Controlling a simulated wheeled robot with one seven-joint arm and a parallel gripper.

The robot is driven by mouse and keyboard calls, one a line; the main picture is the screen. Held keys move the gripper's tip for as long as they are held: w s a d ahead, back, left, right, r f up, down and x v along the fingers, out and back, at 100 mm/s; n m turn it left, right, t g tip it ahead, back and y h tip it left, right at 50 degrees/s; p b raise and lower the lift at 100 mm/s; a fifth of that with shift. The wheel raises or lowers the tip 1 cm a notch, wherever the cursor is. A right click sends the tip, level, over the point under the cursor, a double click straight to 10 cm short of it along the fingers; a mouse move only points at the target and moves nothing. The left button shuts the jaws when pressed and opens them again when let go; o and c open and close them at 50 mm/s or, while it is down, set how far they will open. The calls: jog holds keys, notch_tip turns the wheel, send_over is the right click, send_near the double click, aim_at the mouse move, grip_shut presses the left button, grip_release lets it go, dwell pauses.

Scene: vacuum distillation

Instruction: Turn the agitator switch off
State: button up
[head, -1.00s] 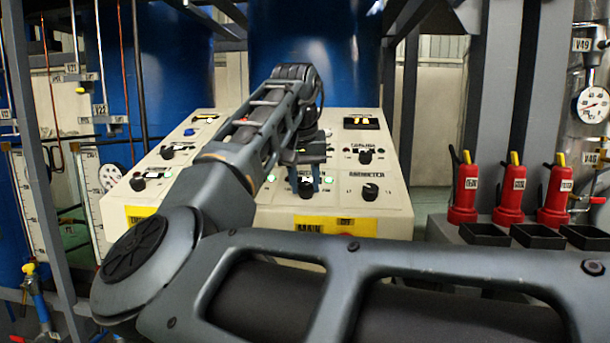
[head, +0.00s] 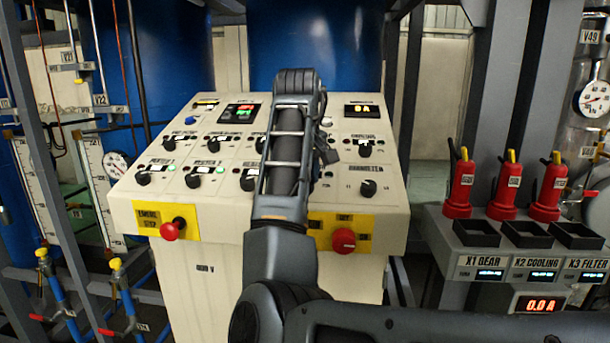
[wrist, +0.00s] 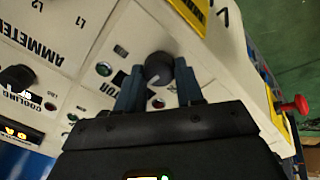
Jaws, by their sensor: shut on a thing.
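In the wrist view a round black knob (wrist: 158,68) with a pale pointer mark sits on the cream panel. A partly covered label ending in what looks like "TOR" is beside it, so it appears to be the agitator switch. My gripper (wrist: 159,88) has its two blue-grey fingers on either side of this knob and is shut on it. In the head view my own arm hides the knob and most of the gripper. The cream control panel (head: 225,225) shows around the arm.
Other black knobs stand close by, including the ammeter knob (head: 368,187) and the cooling knob (wrist: 17,78). Red stop buttons (head: 170,231) (head: 343,240) stick out from the panel's front edge. Red extinguisher-like bottles (head: 507,186) stand at right.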

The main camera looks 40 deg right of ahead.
jog(key=shift+n, duration=0.4)
jog(key=o, duration=1)
jog(key=shift+o, duration=0.2)
jog(key=shift+r, duration=0.1)
jog(key=v, duration=0.7)
jog(key=shift+a+r, duration=0.15)
jog(key=shift+r, duration=0.1)
jog(key=shift+s+a, duration=0.1)
jog(key=shift+s, duration=0.05)
